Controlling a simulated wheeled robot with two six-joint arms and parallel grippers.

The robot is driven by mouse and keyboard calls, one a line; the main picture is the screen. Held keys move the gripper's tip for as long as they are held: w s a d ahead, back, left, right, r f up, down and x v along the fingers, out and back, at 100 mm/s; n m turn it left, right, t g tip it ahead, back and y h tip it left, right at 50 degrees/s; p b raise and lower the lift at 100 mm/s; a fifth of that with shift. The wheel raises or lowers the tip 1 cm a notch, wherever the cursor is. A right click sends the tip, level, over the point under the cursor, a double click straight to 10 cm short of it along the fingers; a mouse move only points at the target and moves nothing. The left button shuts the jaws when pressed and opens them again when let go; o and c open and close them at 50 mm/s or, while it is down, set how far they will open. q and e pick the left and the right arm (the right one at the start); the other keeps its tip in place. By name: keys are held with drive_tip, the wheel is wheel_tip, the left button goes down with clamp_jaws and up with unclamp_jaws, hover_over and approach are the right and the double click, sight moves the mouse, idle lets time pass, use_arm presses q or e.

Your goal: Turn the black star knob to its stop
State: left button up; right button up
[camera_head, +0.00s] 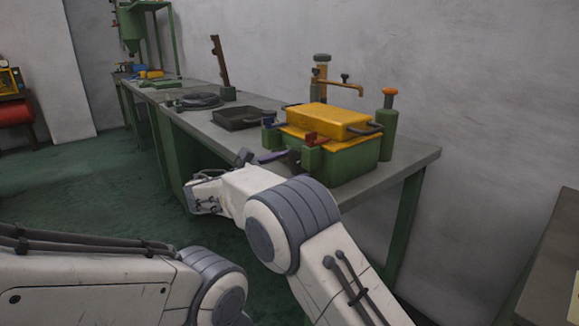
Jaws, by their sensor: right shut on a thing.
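The green machine (345,162) with a yellow cover (328,120) stands on the near end of the grey bench. A small dark part on its front left, which looks like the black star knob (294,159), is partly hidden by my gripper. My right gripper (273,157) reaches up to this part from the left and is shut on it. The fingertips are small and partly covered by my own wrist, so the exact grip is hard to see. A red part (311,138) sits just above it. My left arm shows at the lower left, its gripper out of view.
The grey bench (408,160) runs back along the wall. A black tray (236,119), a coiled dark cable (199,101) and an orange-capped green bottle (388,112) stand on it. Another surface edge (545,270) is at lower right. The green floor at left is clear.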

use_arm(q)
drive_tip(key=shift+f, duration=0.3)
use_arm(e)
drive_tip(key=shift+s+a+f+m, duration=0.1)
drive_tip(key=shift+m, duration=1.4)
drive_tip(key=o, duration=1.1)
